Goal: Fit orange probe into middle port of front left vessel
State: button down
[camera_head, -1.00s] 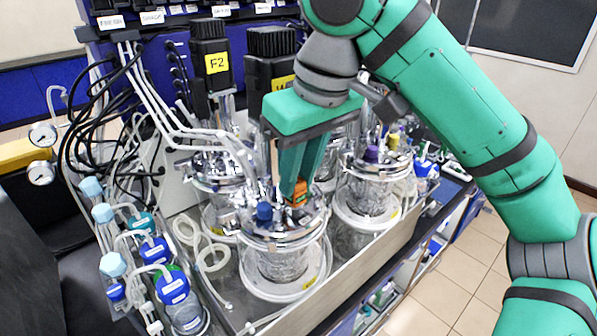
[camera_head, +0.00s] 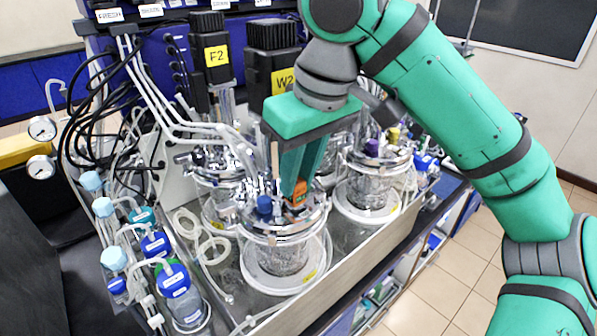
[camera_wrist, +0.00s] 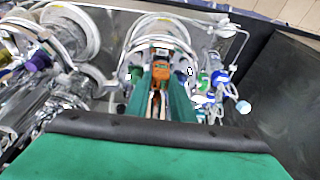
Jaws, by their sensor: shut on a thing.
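My gripper (camera_head: 297,190) points down over the lid of the front left vessel (camera_head: 283,258), with its green fingers shut on the orange probe (camera_head: 300,192). The probe's orange head shows between the fingertips, close to the lid; the wrist view also shows the orange head (camera_wrist: 160,56) between the fingers. The probe's lower end and the middle port are hidden by the fingers and lid fittings, so I cannot tell whether the probe is in the port. A blue-capped fitting (camera_head: 264,206) stands on the same lid, just left of the probe.
A second glass vessel (camera_head: 368,185) with purple and yellow caps stands to the right. Black motor units (camera_head: 272,65) rise behind. Blue-capped bottles (camera_head: 180,295) and tubing line the left. A low metal wall (camera_head: 330,280) runs along the front right edge.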

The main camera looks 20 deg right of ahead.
jog(key=shift+f, duration=0.2)
dwell(0.4)
jog(key=c, duration=1.5)
grip_release()
jog(key=shift+o, duration=0.2)
jog(key=v, duration=1)
jog(key=shift+r, duration=0.4)
jog(key=shift+d, duration=0.1)
